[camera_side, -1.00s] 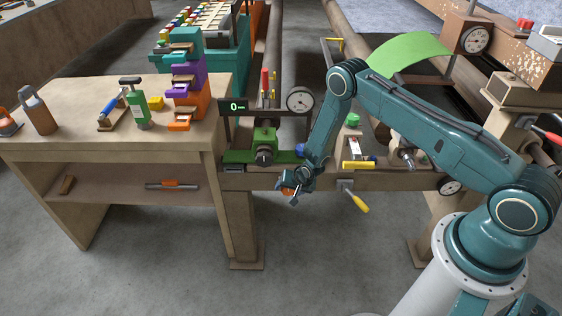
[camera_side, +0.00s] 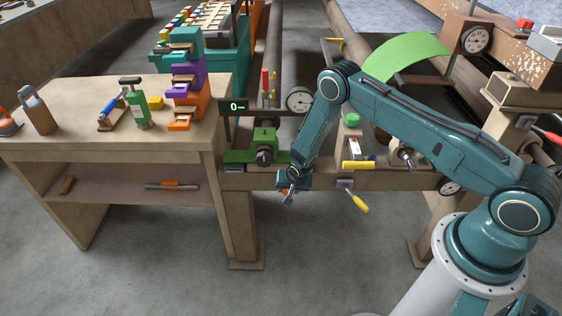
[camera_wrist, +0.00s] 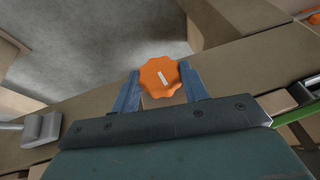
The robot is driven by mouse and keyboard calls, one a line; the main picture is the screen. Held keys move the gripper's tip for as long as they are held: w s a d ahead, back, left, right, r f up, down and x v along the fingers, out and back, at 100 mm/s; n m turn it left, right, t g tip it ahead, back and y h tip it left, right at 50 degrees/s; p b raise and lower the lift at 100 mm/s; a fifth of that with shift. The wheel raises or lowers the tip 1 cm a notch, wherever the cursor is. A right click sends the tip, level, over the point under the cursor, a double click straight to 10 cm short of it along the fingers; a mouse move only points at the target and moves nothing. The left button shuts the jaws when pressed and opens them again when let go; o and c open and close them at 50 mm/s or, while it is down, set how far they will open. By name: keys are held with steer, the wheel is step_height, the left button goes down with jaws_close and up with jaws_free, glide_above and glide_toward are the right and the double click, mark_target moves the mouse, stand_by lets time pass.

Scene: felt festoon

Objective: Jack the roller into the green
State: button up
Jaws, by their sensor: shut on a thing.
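In the wrist view an orange scalloped knob (camera_wrist: 160,77) with a pale mark sits between my gripper's two blue fingers (camera_wrist: 160,88). My gripper is shut on it, one finger at each side. In the side view my gripper (camera_side: 289,194) points down at the front of the brown beam, and the knob is mostly hidden by it. A small display (camera_side: 235,106) shows green characters like "0–". I cannot tell which long bar is the roller.
A green block with a black knob (camera_side: 264,154) sits on the beam left of my gripper. A yellow-handled tool (camera_side: 357,201) hangs to the right. The wooden bench (camera_side: 110,145) at left holds bottles and stacked bins. The floor below my gripper is clear.

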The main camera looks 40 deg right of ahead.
steer(key=g+h, duration=0.1)
steer(key=h, duration=0.1)
steer(key=g, duration=0.1)
steer(key=shift+w+a+n+g+h, duration=0.25)
steer(key=shift+n+g+h, duration=0.05)
steer(key=shift+n+h, duration=0.1)
steer(key=shift+w+a+f+n+g+h, duration=0.1)
steer(key=shift+n+g+h, duration=0.2)
steer(key=shift+g+h, duration=0.9)
steer(key=shift+h, duration=0.1)
steer(key=o, duration=1)
steer(key=shift+a, duration=0.1)
steer(key=v, duration=1.3)
steer(key=shift+r, duration=0.35)
steer(key=shift+a, duration=0.15)
